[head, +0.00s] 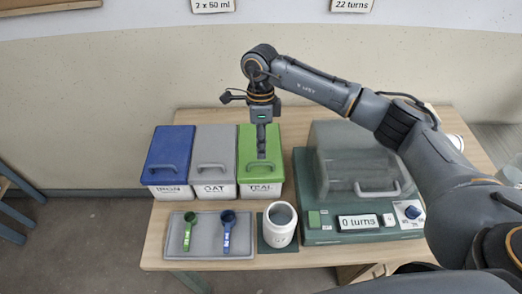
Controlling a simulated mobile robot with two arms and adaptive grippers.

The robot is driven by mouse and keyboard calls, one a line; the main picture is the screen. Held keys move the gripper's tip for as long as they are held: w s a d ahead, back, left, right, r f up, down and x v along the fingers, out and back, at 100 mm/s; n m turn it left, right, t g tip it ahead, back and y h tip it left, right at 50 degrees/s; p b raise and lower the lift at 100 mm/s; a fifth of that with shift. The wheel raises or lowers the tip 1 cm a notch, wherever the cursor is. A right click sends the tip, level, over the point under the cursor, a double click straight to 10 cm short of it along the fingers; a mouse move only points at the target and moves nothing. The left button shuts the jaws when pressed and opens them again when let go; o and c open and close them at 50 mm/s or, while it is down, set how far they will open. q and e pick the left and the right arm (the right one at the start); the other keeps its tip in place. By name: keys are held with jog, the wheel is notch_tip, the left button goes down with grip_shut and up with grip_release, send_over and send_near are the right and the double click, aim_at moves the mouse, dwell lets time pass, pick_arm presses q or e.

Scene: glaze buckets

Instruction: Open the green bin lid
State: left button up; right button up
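The green bin lid (246,168) lies closed on the white bin labelled TEAL (260,190), at the right end of a row of three bins. The gripper covers part of the lid. My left gripper does not show.
A blue-lidded bin (169,148) and a grey-lidded bin (213,145) stand to the left. In front are a grey tray (207,249) with a green and a blue scoop, and a white jar (280,226). A machine with a clear cover (347,145) stands right, under my arm.

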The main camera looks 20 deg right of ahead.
jog(key=shift+s+a+f+p, duration=0.1)
jog(key=shift+s+f+p, duration=0.15)
jog(key=shift+f, duration=0.8)
jog(key=shift+s+a+f+p, duration=0.15)
jog(key=shift+f+p, duration=0.1)
jog(key=shift+f, duration=0.8)
jog(key=shift+d, duration=0.1)
jog(key=shift+c, duration=0.4)
grip_shut()
